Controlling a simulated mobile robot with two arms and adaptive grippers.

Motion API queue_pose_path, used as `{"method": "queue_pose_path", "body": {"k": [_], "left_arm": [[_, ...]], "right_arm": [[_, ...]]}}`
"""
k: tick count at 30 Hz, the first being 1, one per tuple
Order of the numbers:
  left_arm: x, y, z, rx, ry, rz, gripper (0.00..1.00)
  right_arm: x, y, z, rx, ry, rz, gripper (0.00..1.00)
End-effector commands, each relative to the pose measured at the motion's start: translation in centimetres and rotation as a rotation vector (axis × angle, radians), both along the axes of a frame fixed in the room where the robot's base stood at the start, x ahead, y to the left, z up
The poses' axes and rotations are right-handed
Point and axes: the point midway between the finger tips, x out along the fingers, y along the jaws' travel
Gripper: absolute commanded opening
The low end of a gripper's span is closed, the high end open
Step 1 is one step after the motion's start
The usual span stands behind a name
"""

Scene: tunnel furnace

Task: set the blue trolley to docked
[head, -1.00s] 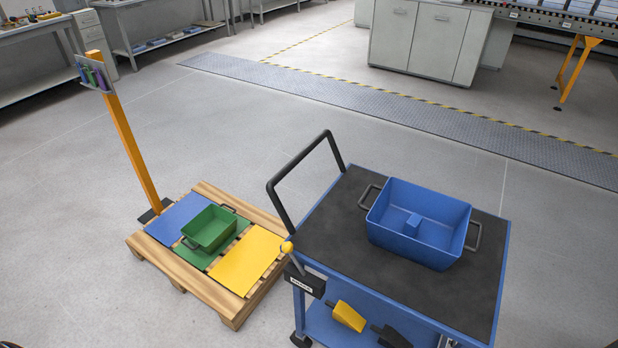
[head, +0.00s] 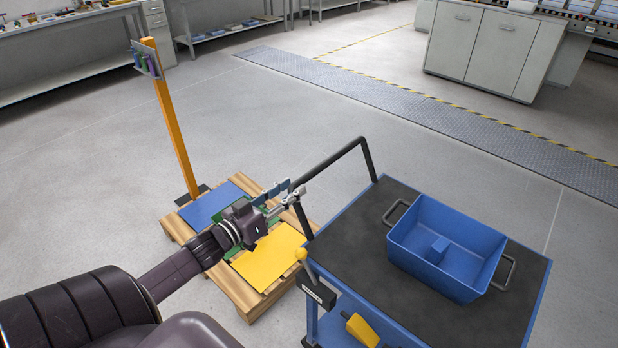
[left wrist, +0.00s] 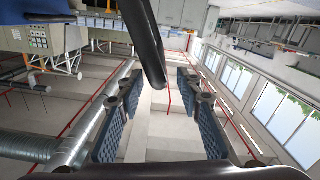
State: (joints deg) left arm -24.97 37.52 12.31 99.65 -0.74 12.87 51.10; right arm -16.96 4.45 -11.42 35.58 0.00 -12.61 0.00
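The blue trolley (head: 535,306) stands at the lower right with a dark top. Its black push handle (head: 330,166) rises at its left end. A lever with a yellow knob (head: 301,254) sits on a black labelled box (head: 317,291) at the near left corner. My left gripper (head: 288,194) is by the left part of the handle, above the pallet. In the left wrist view its fingers (left wrist: 160,120) are apart, with a black bar (left wrist: 145,40), likely the handle, reaching down toward the gap. I cannot tell whether they touch. My right gripper is not in view.
A blue bin (head: 448,248) sits on the trolley top. A wooden pallet (head: 252,307) with coloured panels and an orange post (head: 175,126) stands to the left. Open floor (head: 330,105) lies beyond.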

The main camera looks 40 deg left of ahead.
Motion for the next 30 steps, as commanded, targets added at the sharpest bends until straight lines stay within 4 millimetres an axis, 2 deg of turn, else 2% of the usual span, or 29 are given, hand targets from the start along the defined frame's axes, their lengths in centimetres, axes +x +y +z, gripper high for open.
{"method": "queue_pose_path", "body": {"k": [6,12,25,30], "left_arm": [[3.3,-0.2,0.2,0.003,-0.002,0.0,0.33],[5.4,-0.4,0.0,0.002,0.0,0.001,0.33],[6.1,-0.5,-0.1,0.002,0.002,0.001,0.33],[6.1,-0.5,-0.1,0.002,0.001,0.001,0.14]], "right_arm": [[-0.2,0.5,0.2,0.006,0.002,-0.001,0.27],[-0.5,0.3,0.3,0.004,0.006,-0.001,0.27],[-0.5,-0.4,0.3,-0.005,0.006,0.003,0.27],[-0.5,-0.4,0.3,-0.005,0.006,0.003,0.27]]}}
